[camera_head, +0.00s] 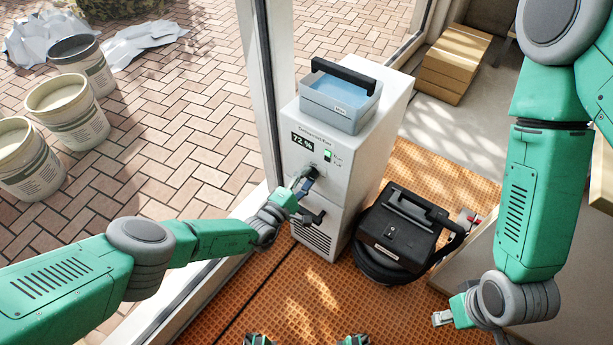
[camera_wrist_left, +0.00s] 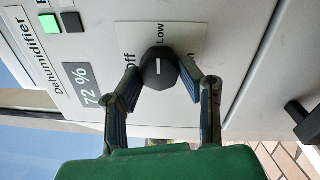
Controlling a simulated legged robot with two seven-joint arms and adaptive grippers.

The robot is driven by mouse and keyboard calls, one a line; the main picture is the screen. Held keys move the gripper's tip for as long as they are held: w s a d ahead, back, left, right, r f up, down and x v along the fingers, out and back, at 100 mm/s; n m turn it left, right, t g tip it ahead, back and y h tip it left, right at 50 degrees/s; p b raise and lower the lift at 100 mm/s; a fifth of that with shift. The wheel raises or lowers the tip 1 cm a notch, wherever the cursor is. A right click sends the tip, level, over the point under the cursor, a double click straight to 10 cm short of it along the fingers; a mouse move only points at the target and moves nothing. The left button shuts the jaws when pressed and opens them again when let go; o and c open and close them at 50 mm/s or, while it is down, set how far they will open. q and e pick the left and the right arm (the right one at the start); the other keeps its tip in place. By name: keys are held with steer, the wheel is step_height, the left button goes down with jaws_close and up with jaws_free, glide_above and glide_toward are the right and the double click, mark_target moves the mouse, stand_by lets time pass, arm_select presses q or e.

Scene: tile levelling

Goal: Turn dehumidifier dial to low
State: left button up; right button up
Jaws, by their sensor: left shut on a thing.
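The white dehumidifier (camera_head: 341,165) stands upright by the window frame, its display (camera_head: 302,141) reading 72 %. The black dial (camera_wrist_left: 158,72) is in the middle of the left wrist view, with a short white mark on its face. The word Low (camera_wrist_left: 160,33) is just above it in that view, Off to its left, and a partly hidden label to its right. My left gripper (camera_head: 306,183) is at the dehumidifier's front, its two fingers (camera_wrist_left: 157,82) shut on the dial from both sides. My right gripper (camera_head: 443,318) is low on the right, apart from the dehumidifier; its fingers are unclear.
A blue-grey tank with a black handle (camera_head: 341,97) sits on top of the dehumidifier. A black machine (camera_head: 400,235) stands close to its right on the orange floor mat (camera_head: 285,300). Buckets (camera_head: 70,105) stand on the paving at left. Boxes (camera_head: 454,62) are stacked behind.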

arm_select(q)
steer(key=shift+s+f, duration=0.2)
steer(key=shift+f, duration=0.1)
steer(key=o, duration=1)
steer(key=shift+o, duration=0.6)
steer(key=shift+w, duration=0.1)
steer(key=shift+r, duration=0.1)
steer(key=v, duration=1.2)
steer(key=shift+w+d, duration=0.1)
